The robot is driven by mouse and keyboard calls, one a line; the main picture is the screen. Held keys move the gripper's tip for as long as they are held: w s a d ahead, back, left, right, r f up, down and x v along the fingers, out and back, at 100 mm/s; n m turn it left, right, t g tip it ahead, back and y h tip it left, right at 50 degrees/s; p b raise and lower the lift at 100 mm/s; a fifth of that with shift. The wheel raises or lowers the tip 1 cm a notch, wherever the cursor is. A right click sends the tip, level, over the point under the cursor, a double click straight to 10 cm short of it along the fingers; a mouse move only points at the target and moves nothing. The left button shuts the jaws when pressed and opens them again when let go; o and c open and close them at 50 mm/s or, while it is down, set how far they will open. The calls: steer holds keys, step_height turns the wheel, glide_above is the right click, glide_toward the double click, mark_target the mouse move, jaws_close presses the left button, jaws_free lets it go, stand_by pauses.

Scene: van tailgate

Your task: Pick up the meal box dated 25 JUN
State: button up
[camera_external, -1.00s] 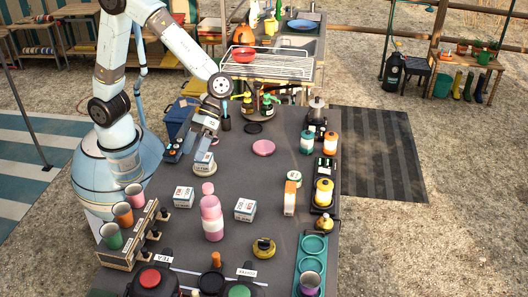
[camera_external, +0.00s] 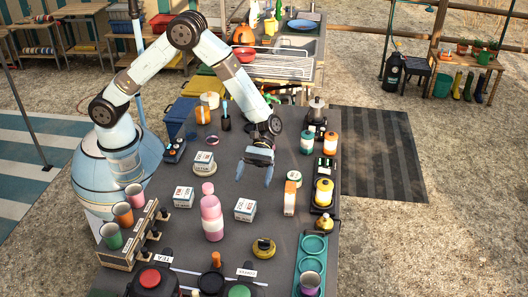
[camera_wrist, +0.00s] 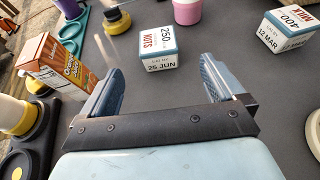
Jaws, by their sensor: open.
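The meal box marked 25 JUN (camera_wrist: 158,50) is a small white box with a teal lid and red NUTS lettering. In the wrist view it stands beyond my fingertips, roughly centred between them. In the external view it appears to be the box (camera_external: 245,209) right of the pink bottle (camera_external: 212,217). My gripper (camera_external: 255,175) is open and empty above the table, farther back than this box. The wrist view shows both fingers spread (camera_wrist: 162,72), apart from the box. A second box (camera_wrist: 288,30) reads MILK, 12 MAR.
A third box (camera_external: 204,158) sits on a pale round stand (camera_external: 205,170). Another box (camera_external: 183,197) stands left of the pink bottle. An orange carton (camera_external: 290,198) stands right of the 25 JUN box; it also shows in the wrist view (camera_wrist: 58,65). Bare table lies below my gripper.

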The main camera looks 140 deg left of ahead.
mark_target(245, 209)
steer(key=x, duration=0.7)
steer(key=shift+w+d+f, duration=0.15)
steer(key=shift+d, duration=0.1)
steer(key=shift+w+x, duration=0.2)
steer(key=shift+x, duration=2.5)
steer(key=shift+a, duration=0.1)
steer(key=shift+c, duration=0.4)
steer(key=c, duration=1.1)
